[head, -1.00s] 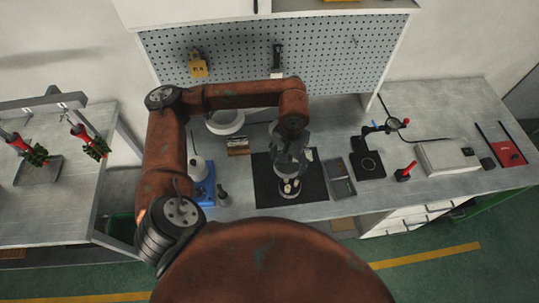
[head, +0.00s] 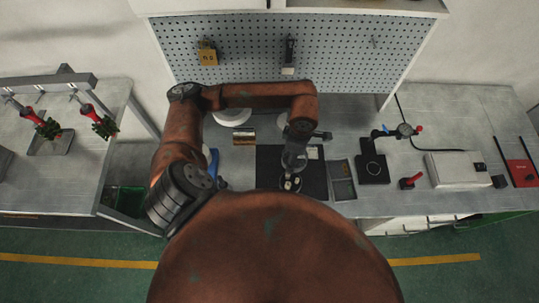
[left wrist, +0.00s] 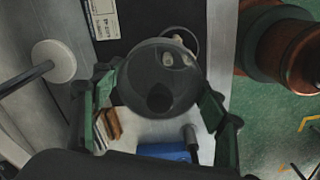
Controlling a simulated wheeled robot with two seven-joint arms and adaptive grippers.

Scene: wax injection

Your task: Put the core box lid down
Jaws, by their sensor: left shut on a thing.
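My left gripper (head: 294,160) hangs from its arm over the black mat (head: 265,165). In the left wrist view its green fingers (left wrist: 155,112) are shut on the rim of a round, smoky see-through piece, the core box lid (left wrist: 158,92). A small round box with pale cores (head: 290,183) sits on the mat just below the gripper in the head view. In the left wrist view pale cores (left wrist: 168,59) show at the lid's far edge. I cannot tell whether the lid touches the box. My right gripper is not in view.
A compartment tray (head: 342,183) lies right of the mat, with a black stand (head: 372,168) beyond it. A brown block (head: 243,138) and a white bowl (head: 232,117) are at the left. A pegboard (head: 350,60) rises behind. Bare bench shows between items.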

